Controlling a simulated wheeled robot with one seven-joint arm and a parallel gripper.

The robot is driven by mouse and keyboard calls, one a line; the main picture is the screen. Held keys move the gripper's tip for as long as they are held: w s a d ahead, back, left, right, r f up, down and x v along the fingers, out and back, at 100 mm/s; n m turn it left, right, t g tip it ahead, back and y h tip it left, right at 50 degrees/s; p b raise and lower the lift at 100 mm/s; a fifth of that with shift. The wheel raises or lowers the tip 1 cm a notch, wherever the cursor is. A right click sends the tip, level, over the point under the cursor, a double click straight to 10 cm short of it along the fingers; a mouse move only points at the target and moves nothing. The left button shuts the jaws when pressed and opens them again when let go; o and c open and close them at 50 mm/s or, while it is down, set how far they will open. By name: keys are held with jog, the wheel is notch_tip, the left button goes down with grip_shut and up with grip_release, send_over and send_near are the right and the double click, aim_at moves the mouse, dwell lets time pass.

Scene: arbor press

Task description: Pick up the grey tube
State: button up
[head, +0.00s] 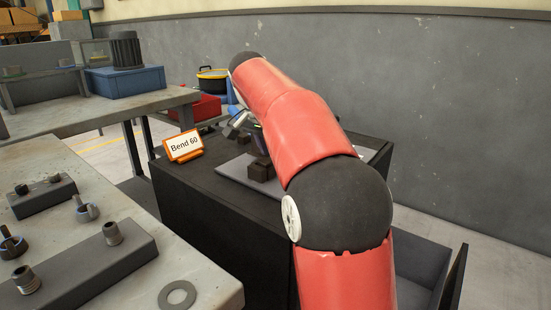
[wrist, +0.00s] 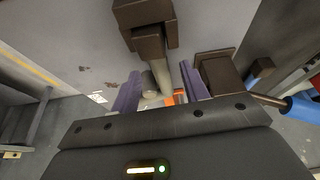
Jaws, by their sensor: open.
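In the wrist view, a pale grey tube-like cylinder (wrist: 160,76) shows between the two purple fingers of my gripper (wrist: 159,70). It lies beside a dark brown block, and part of it is hidden beyond the gripper's edge. The fingers are apart, with gaps visible on both sides of the cylinder. I cannot tell whether either finger touches it. In the head view, my gripper (head: 240,124) is over the dark bench, mostly hidden by my red arm. The tube cannot be made out there.
Dark brown blocks (wrist: 147,22) stand close to the fingers; another block (wrist: 217,72) is to the right. A blue handle (wrist: 302,109) on a rod is farther right. A pale plate (head: 236,174) lies there.

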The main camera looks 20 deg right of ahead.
jog(key=shift+w+d+f, duration=0.15)
jog(key=shift+d+f, duration=0.05)
jog(key=shift+f, duration=0.5)
grip_shut()
jog(key=shift+r, duration=0.1)
